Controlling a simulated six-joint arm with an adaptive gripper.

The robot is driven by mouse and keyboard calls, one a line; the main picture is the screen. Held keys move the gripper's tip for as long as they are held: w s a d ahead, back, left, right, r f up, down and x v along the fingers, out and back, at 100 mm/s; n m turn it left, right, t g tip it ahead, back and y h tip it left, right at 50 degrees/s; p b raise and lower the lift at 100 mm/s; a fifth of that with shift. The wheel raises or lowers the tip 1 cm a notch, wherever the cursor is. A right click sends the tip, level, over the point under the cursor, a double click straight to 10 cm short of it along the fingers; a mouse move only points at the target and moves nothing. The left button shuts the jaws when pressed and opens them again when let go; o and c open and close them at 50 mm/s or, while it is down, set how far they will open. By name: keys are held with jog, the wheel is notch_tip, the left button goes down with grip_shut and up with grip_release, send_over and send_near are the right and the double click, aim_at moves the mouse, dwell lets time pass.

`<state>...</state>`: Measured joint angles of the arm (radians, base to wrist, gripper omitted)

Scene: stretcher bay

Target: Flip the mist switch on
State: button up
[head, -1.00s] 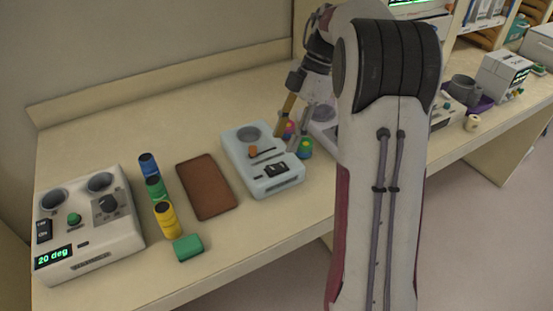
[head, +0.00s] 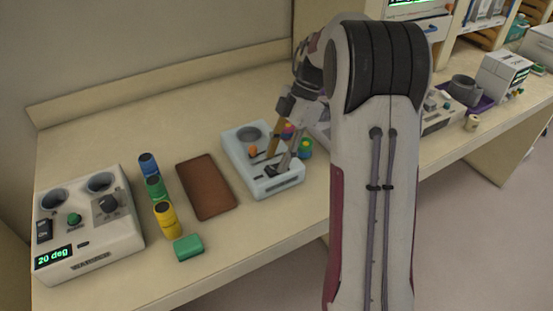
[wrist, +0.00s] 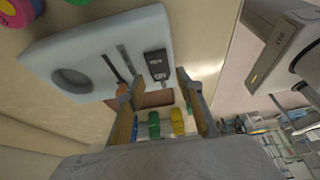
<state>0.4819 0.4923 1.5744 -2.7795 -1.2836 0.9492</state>
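A pale blue box (head: 236,160) with a round well, an orange slider knob (head: 253,150) and a slot stands mid-bench. Its black rocker switch (wrist: 157,65) shows clearly in the wrist view; in the head view the fingertips partly cover it. I cannot read a mist label on it. In the wrist view the fingers (wrist: 154,84) stand apart, with the switch between the tips in the picture. I cannot tell whether a finger touches it.
A white unit (head: 90,240) reading 20 deg, with its own black switch (head: 43,230), stands at the left. Blue, green and yellow cylinders, a green block (head: 188,247) and a brown pad (head: 206,187) lie between. Colourful knobs (head: 305,148) are close right of the box.

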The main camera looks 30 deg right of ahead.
jog(key=shift+x, duration=0.85)
grip_shut()
jog(key=shift+a+h, duration=0.1)
jog(key=shift+h, duration=0.6)
grip_release()
jog(key=shift+y, duration=0.5)
